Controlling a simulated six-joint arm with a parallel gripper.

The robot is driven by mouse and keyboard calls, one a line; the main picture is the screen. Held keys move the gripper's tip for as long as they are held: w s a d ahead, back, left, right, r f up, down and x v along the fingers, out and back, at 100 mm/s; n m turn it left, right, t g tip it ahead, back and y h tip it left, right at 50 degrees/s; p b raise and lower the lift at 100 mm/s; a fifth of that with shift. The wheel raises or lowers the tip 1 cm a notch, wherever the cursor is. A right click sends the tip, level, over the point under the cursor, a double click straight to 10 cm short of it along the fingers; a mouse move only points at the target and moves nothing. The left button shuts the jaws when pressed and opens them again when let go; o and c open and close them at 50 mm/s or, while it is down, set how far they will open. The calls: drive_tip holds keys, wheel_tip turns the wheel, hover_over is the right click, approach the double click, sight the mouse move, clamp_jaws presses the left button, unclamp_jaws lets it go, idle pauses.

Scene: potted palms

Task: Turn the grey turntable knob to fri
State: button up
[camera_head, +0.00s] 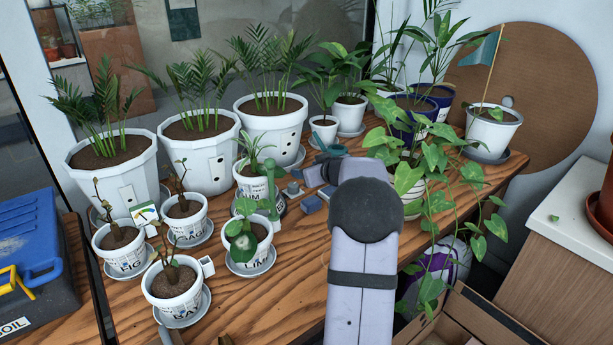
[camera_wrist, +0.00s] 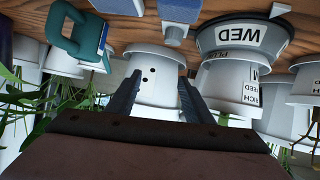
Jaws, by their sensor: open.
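The grey turntable (camera_wrist: 245,35) shows upside down in the wrist view as a dark grey round base with a white WED label facing me. A small pale tab (camera_wrist: 280,10) shows at its edge by the table; I cannot tell if it is the knob. A white labelled pot (camera_wrist: 222,75) stands on the turntable. In the head view, the turntable's dark edge (camera_head: 277,207) shows under a potted plant, left of my arm. My gripper (camera_wrist: 158,90) is open and empty, beside the turntable pot. No FRI label is visible.
A white pot with dark holes (camera_wrist: 153,72) stands beyond my fingers. Several potted plants crowd the wooden table (camera_head: 280,305). A trailing plant (camera_head: 435,165) hangs right of my arm. Bare wood lies in front.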

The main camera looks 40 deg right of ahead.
wheel_tip(320, 180, up, 7)
drive_tip(key=w+n+h+p, duration=0.1)
drive_tip(key=w+p, duration=0.1)
drive_tip(key=p, duration=0.1)
drive_tip(key=shift+w+d+g+p, duration=0.15)
drive_tip(key=shift+d+g+p, duration=0.2)
drive_tip(key=shift+d, duration=0.1)
drive_tip(key=shift+r, duration=0.15)
drive_tip(key=n+t+y+b, duration=0.1)
drive_tip(key=n+y+b, duration=0.1)
drive_tip(key=y+b, duration=0.3)
approach(296, 186)
drive_tip(key=w, duration=0.1)
drive_tip(key=w+d+f, duration=0.1)
drive_tip(key=shift+w+y+p, duration=0.25)
drive_tip(key=shift+y+p, duration=0.1)
drive_tip(key=shift+y, duration=0.05)
drive_tip(key=shift+s+a+f+t+y, duration=0.1)
drive_tip(key=shift+s+f+t+y, duration=0.2)
drive_tip(key=shift+t+y, duration=0.1)
drive_tip(key=shift+p+x, duration=0.6)
drive_tip(key=shift+x, duration=3.1)
drive_tip(key=shift+s, duration=0.1)
drive_tip(key=c, duration=1)
